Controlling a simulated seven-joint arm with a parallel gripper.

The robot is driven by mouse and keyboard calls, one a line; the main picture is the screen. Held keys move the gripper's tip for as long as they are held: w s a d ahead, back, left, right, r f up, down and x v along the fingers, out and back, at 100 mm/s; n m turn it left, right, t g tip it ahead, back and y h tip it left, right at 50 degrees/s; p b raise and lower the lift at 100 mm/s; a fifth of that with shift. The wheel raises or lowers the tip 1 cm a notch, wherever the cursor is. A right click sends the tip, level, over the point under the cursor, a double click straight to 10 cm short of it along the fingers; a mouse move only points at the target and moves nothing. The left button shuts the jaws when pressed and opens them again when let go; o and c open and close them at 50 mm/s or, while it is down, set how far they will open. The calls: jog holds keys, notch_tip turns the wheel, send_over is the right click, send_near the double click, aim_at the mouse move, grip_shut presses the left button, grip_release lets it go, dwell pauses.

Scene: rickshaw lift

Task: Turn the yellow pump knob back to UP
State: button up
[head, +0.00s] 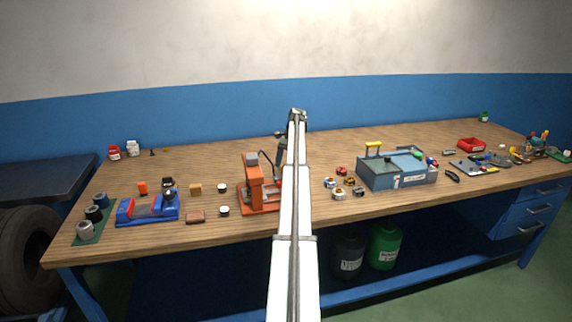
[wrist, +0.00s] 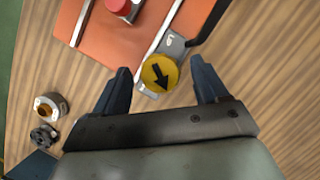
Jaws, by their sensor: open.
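The yellow pump knob (wrist: 152,72) is a round disc with a black arrow on its face. In the wrist view the arrow points down and slightly right, toward my palm. The knob sits on a grey plate (wrist: 178,46) with small white marks, too small to read, at the edge of an orange lift unit (wrist: 92,42). My gripper (wrist: 160,66) is open, one dark finger on each side of the knob, with visible gaps. In the head view the orange lift (head: 255,190) stands on the bench, and my arm hides its right part, the knob and the gripper.
A red button (wrist: 119,6) and metal rails are on the orange unit. A dark bar rises close to the right finger. Small round parts (wrist: 47,106) lie at the left. A grey-blue box (head: 400,181) and several knobs stand right of my arm on the wooden bench.

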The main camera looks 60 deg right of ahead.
jog(key=shift+r, duration=0.15)
jog(key=shift+d+r, duration=0.3)
jog(key=shift+r, duration=0.15)
jog(key=s+d, duration=0.1)
jog(key=d, duration=1.1)
jog(key=shift+s+a, duration=0.1)
